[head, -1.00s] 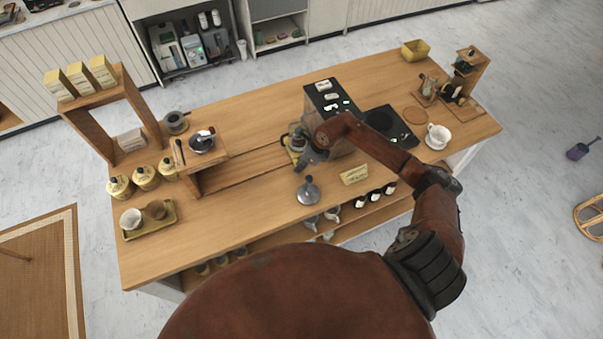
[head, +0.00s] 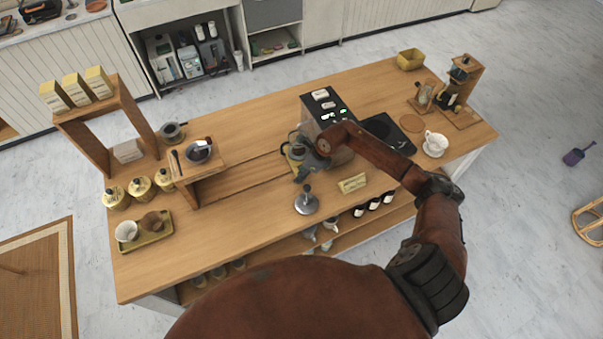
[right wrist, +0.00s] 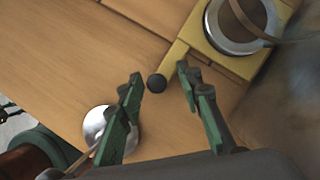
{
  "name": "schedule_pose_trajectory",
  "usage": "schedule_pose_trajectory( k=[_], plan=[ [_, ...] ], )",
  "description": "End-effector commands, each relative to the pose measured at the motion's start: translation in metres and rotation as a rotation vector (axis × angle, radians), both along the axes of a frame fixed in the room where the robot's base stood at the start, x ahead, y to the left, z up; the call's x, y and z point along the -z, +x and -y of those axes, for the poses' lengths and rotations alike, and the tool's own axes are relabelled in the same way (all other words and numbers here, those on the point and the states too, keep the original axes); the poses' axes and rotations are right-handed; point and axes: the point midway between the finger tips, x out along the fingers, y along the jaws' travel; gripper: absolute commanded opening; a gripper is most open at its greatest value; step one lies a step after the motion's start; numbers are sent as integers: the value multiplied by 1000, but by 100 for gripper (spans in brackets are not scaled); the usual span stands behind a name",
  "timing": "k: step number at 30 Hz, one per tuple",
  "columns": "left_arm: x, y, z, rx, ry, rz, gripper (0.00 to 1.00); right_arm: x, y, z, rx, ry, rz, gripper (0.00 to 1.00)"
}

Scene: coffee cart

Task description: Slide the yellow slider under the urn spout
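The yellow slider (right wrist: 212,57) is a flat board with a thin handle ending in a black knob (right wrist: 157,83). A round vessel with a metal rim (right wrist: 265,38) stands on it. In the head view the slider (head: 288,153) shows as a small yellow edge beside the urn (head: 321,100), partly hidden by my arm. My right gripper (right wrist: 158,75) is open, with the knob between its fingertips and a visible gap on each side. It also shows in the head view (head: 302,173). The spout is hidden behind my arm. My left gripper is not in view.
A silver tamper-like tool (head: 306,202) stands close to my right gripper on the counter (head: 235,222). A small yellow sign (head: 352,183) stands to its right. A wooden stand with a dark pan (head: 198,152) is at left.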

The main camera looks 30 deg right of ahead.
Motion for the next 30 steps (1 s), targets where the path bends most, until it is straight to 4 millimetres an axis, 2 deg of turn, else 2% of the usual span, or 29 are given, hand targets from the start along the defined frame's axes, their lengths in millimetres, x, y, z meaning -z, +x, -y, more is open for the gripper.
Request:
schedule_pose_trajectory(
  k=[5,15,21,30],
  plan=[
    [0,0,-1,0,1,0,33,-13,-3,5,0,-2,2,33],
    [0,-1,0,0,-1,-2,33,-76,-23,23,2,-5,1,33],
    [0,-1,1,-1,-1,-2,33,-102,-32,29,1,-3,1,33],
    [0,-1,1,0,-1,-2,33,-111,-35,31,2,-1,-1,33]
  ],
)
